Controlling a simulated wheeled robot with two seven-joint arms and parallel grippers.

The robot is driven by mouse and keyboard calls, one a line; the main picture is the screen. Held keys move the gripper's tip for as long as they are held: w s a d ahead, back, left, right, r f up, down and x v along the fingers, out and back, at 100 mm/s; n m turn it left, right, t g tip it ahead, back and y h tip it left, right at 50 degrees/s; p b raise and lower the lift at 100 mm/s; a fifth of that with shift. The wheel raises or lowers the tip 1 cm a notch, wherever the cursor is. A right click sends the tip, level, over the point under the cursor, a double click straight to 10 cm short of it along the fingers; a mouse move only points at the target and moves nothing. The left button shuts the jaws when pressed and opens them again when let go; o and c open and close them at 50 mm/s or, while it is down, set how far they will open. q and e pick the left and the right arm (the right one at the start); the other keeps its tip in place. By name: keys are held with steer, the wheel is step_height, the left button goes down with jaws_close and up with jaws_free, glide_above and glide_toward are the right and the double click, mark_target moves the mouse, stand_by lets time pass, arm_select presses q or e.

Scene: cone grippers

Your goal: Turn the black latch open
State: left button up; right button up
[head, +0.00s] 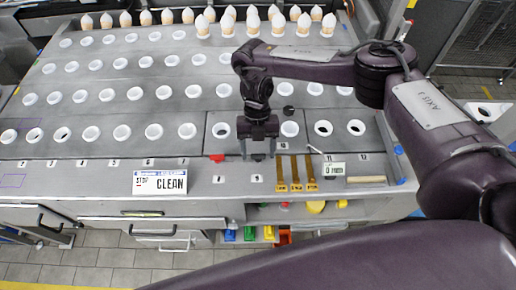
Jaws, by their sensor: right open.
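My right gripper (258,154) points down over the front edge of the grey machine top (100,170), between the red piece (216,158) and the yellow bars. It is open. A small dark piece (258,157) shows between its fingertips; it may be the black latch, but it is too small and too covered to be sure. I cannot tell whether the fingers touch it. A small round black piece (288,108) stands behind the gripper, to its right. My left gripper is not in view.
Rows of white ring-shaped holders fill the top, with cones (253,20) standing at the back. A white CLEAN sign (160,182) is at the front left. Several yellow bars (296,172) lie right of the gripper. Drawers and coloured items are below the front edge.

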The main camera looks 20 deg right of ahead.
steer(key=b+v, duration=0.1)
steer(key=v, duration=0.6)
steer(key=shift+r, duration=0.35)
steer(key=shift+w, duration=0.15)
